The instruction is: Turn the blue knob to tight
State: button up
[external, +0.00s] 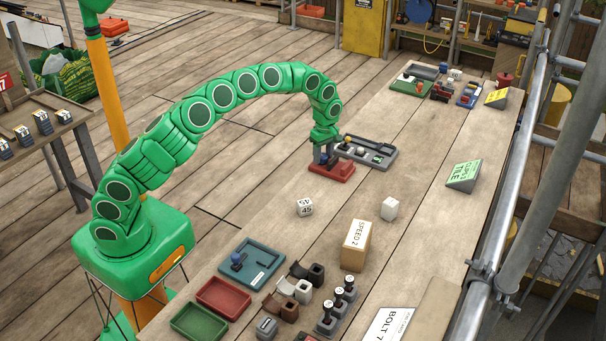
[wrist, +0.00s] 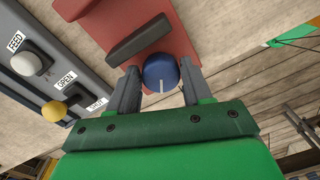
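The round blue knob (wrist: 161,72) with a white pointer line sits on a red block; the line points toward my palm, to the bottom of the wrist view. The red block (external: 333,171) also shows in the external view, on the bench under my gripper (external: 325,153). In the wrist view my gripper (wrist: 159,82) has one grey finger on each side of the knob, and both fingers appear to touch it. A dark grey raised bar (wrist: 140,39) lies across the red block beside the knob. No "tight" marking can be read; part of the block is hidden.
A grey panel (external: 370,153) stands close beside the red block; its white and yellow buttons with FEED and OPEN labels show in the wrist view. A green-topped sign (external: 464,174) is to the right. Dice, a SPEED 2 box (external: 356,245) and trays are nearer; the bench between is clear.

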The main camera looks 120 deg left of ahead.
aim_at(324, 155)
jog(key=o, duration=0.3)
jog(key=shift+a+r, duration=0.1)
jog(key=shift+r, duration=3.8)
